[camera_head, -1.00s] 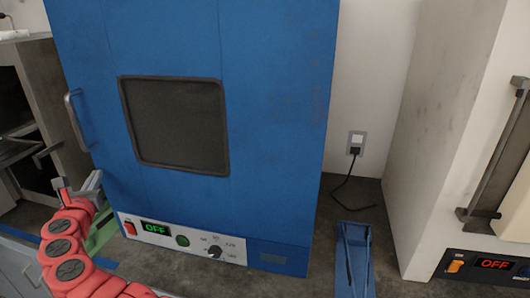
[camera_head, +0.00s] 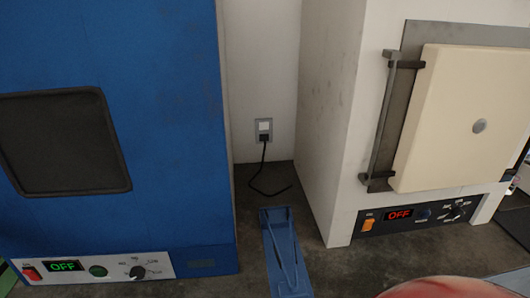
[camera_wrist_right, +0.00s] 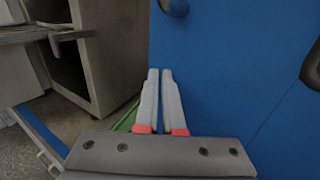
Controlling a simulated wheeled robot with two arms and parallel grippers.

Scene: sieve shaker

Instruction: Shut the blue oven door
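The blue oven door (camera_head: 165,60) fills the left of the head view, with its dark window (camera_head: 68,143). No gap shows along the part in view; its left edge is out of this view. In the right wrist view the blue front (camera_wrist_right: 230,75) fills the right side, with part of the dark handle (camera_wrist_right: 174,7) at the top. My right gripper (camera_wrist_right: 160,72) has its two fingers close together with nothing between them, in front of the lower left of the blue front. Whether it touches the blue front cannot be told. My left gripper is not in view.
The blue oven's panel (camera_head: 100,268) reads OFF. A white furnace (camera_head: 330,110) with a cream door (camera_head: 460,120) stands to the right. A blue tool (camera_head: 284,255) lies on the dark counter between them. A grey cabinet (camera_wrist_right: 108,50) stands left of the blue oven.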

